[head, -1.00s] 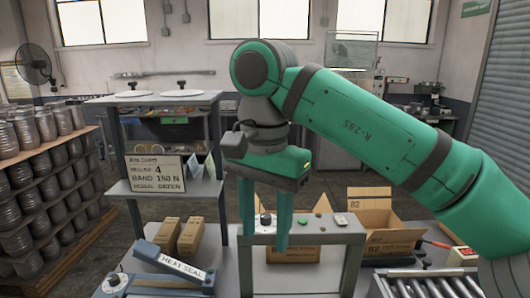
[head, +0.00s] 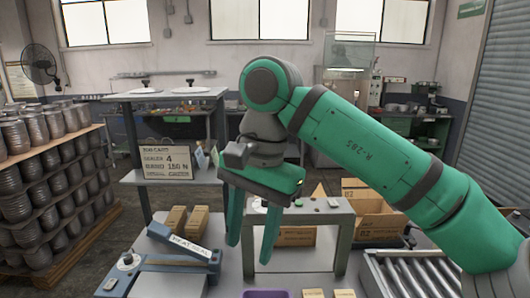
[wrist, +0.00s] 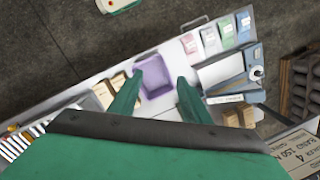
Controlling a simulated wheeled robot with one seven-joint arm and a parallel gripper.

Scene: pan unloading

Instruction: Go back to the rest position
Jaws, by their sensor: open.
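My gripper (head: 252,235) is raised in the middle of the head view, above the bench and in front of a small grey stand. Its two green fingers point down and stand apart with nothing between them. In the wrist view my gripper (wrist: 158,92) is also open and empty. A purple tray (wrist: 153,77) lies on the bench beyond the fingers, apart from them. Only the tray's top edge (head: 265,293) shows at the bottom of the head view.
The grey stand (head: 340,225) with buttons is behind the gripper. A heat sealer (head: 180,243) and tan blocks (head: 197,222) are at left. A cardboard box (head: 372,215) and roller conveyor (head: 405,272) are at right. Stacked cans (head: 45,180) fill the far left.

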